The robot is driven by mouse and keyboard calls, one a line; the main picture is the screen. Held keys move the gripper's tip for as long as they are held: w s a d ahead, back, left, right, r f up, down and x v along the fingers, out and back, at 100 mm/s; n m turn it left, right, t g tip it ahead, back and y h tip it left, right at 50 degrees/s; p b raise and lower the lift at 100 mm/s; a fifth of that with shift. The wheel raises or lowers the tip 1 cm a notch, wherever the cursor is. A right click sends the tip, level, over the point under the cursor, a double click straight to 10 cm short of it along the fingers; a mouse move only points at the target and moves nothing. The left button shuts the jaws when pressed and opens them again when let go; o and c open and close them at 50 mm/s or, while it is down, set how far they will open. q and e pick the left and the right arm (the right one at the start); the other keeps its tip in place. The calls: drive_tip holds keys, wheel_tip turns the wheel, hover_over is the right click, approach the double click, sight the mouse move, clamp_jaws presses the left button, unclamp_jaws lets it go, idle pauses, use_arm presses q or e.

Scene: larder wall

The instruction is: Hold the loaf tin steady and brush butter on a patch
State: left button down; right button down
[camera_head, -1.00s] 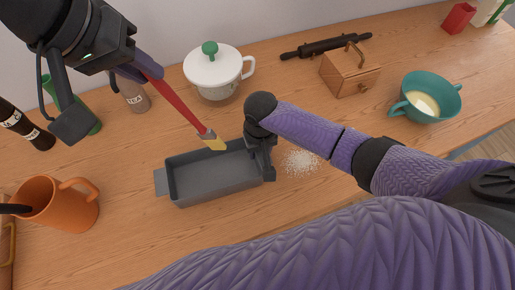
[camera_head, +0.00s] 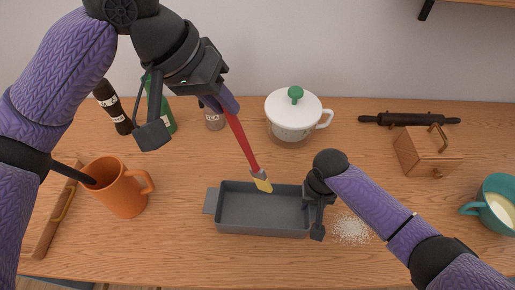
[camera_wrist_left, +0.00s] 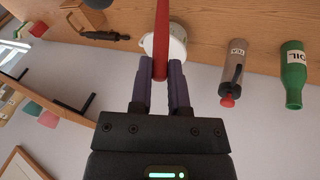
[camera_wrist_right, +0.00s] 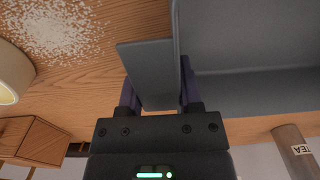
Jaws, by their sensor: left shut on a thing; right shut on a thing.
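The grey loaf tin (camera_head: 262,216) sits on the wooden counter in the head view, its inside empty as far as I see. My right gripper (camera_head: 314,205) is shut on the tin's right-end handle; the right wrist view shows this grey handle (camera_wrist_right: 150,70) between the fingers. My left gripper (camera_head: 222,100) is shut on the red handle of the pastry brush (camera_head: 243,143). The brush slants down, its yellow bristles (camera_head: 262,185) over the tin near its back wall. I cannot tell whether the bristles touch the tin. The red handle (camera_wrist_left: 161,40) also shows in the left wrist view.
White crumbs (camera_head: 350,230) lie right of the tin. An orange mug (camera_head: 122,190) stands left, a white lidded pot (camera_head: 292,118) behind. A wooden box (camera_head: 425,152), rolling pin (camera_head: 408,119) and teal cup (camera_head: 495,208) are at right. Bottles (camera_head: 112,107) stand at back left.

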drive_tip(key=shift+a, duration=0.1)
use_arm(q)
drive_tip(key=a+f, duration=0.5)
drive_tip(key=f, duration=0.2)
drive_tip(key=shift+w, duration=0.3)
drive_tip(key=shift+a+r, duration=0.1)
